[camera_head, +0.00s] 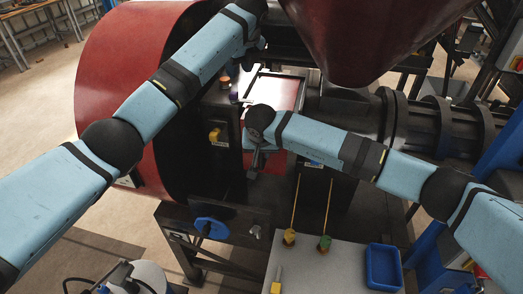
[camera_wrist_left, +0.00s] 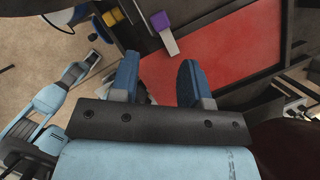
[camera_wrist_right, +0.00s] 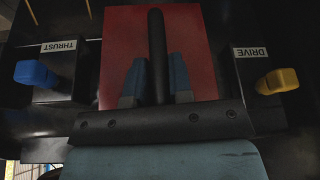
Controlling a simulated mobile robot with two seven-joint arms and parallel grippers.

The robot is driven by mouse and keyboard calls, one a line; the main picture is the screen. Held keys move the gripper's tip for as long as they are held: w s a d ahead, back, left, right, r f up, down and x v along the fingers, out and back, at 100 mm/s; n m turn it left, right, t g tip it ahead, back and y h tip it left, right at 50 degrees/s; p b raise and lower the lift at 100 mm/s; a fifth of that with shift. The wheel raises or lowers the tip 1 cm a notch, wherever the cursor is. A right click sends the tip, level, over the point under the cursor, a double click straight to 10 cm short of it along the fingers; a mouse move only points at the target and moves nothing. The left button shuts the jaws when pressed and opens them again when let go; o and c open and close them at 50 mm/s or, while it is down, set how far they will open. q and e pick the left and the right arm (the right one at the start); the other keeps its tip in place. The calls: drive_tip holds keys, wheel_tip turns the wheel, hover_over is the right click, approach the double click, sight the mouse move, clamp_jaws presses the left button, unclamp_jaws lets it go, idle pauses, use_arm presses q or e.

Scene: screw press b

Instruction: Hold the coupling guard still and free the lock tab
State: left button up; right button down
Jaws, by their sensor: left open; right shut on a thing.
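The coupling guard is a red panel (camera_head: 285,92) on the machine; it also shows in the left wrist view (camera_wrist_left: 240,88) and the right wrist view (camera_wrist_right: 118,35). A small grey tab with a purple end, apparently the lock tab (camera_wrist_left: 163,30), lies at the guard's edge. My left gripper (camera_wrist_left: 157,78) is open and empty, its fingers pointing toward the tab but apart from it in the picture. My right gripper (camera_wrist_right: 157,80) is shut on a black bar (camera_wrist_right: 156,40) in front of the red panel, apparently the guard's handle. Its fingertips are partly hidden in the head view.
A blue THRUST knob (camera_wrist_right: 36,74) and a yellow DRIVE knob (camera_wrist_right: 277,81) flank the guard. A red hopper (camera_head: 370,35) hangs above.

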sight(233, 93)
use_arm(q)
drive_tip(key=shift+o, duration=0.8)
drive_tip(key=w+a+r+n+g+h, duration=0.1)
drive_tip(key=n+g, duration=0.1)
drive_tip(key=n, duration=1.1)
drive_tip(key=w+a+r+n+g+h, duration=0.1)
drive_tip(key=w+a+n+h, duration=0.1)
drive_tip(key=n, duration=1)
drive_tip(key=f, duration=1.1)
drive_tip(key=shift+d, duration=0.2)
drive_tip(key=c, duration=0.9)
